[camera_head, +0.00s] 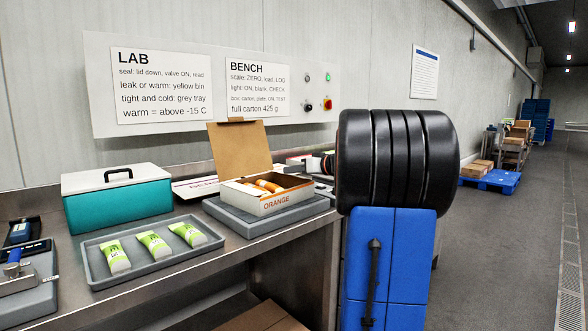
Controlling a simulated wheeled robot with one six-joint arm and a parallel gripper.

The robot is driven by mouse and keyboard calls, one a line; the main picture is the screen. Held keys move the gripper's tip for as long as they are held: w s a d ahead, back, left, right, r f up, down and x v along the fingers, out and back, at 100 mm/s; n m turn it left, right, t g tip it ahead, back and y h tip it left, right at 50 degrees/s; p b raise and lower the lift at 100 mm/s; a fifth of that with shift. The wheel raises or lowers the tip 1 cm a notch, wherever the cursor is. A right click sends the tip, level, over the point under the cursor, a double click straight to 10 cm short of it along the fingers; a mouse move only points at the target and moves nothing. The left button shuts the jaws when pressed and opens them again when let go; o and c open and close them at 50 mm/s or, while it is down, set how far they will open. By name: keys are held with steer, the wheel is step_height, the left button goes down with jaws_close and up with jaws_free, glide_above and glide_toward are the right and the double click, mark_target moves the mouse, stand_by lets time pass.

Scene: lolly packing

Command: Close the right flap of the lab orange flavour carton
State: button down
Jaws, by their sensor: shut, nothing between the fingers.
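The orange flavour carton (287,199) is a white box with "ORANGE" on its front, standing on a grey platform (270,227) on the bench. A tall brown cardboard panel (238,150) stands upright along its back side. The top is open and orange-and-white packs (268,186) show inside. I cannot make out the right flap clearly at this size. My gripper cannot be made out. A large black ribbed part above a blue body fills the right middle of the view and hides what is behind it, just right of the carton.
A grey tray (102,277) with green-and-white packs (153,244) lies left of the carton. Behind it is a teal box with a white lid (117,180). Lab equipment (22,262) stands at the far left. Brown cardboard (262,318) is below the bench. The aisle at right is open.

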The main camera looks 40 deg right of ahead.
steer(key=shift+a+f+n, duration=0.2)
steer(key=shift+f+n, duration=0.1)
steer(key=shift+n, duration=0.1)
steer(key=shift+f, duration=0.1)
steer(key=shift+a+f, duration=0.1)
stand_by(0.6)
